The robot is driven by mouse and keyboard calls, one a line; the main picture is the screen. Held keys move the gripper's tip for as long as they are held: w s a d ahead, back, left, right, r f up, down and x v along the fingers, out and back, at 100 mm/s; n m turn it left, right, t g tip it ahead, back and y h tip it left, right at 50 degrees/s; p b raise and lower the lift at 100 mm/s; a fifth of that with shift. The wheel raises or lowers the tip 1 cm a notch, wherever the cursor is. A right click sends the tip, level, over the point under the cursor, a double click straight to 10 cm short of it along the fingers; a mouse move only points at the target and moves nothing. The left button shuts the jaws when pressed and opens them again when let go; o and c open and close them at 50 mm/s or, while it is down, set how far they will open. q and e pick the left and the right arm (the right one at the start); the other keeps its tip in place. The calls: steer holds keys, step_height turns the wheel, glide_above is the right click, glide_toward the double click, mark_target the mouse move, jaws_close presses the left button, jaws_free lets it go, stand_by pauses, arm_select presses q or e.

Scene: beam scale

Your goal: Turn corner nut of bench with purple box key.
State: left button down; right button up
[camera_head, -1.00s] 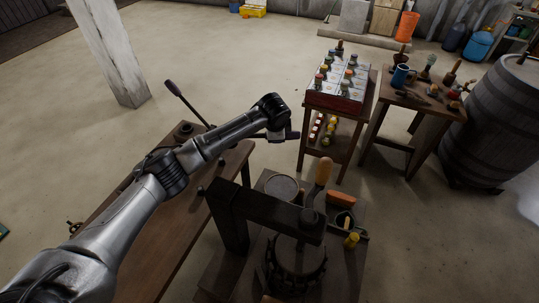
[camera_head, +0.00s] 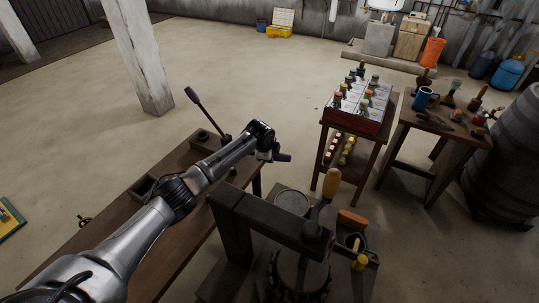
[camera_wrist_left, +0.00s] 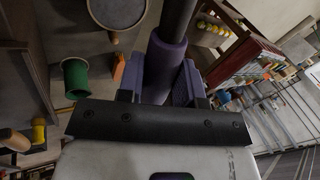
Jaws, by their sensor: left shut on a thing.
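My left gripper (camera_head: 268,150) is beyond the right edge of the wooden bench (camera_head: 165,225). In the left wrist view it is shut on a purple grip with a dark shaft, which I take to be the purple box key (camera_wrist_left: 163,70). The shaft runs out of the top of that view. In the head view only a short dark end of the key (camera_head: 284,157) shows beside the gripper. A dark round fitting (camera_head: 203,135) is on the bench's far part; I cannot tell whether it is the corner nut. My right gripper is not in view.
A dark press with a wooden handle (camera_head: 330,183) stands close in front of the gripper. A lever (camera_head: 207,112) rises from the bench's far side. A stand with a red bottle crate (camera_head: 357,117) and a tool table (camera_head: 440,127) are farther right.

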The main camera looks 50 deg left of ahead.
arm_select(q)
steer(key=shift+r, duration=0.15)
steer(key=shift+f, duration=0.35)
step_height(320, 180, down, 5)
steer(key=shift+b, duration=1.25)
steer(key=shift+p, duration=0.5)
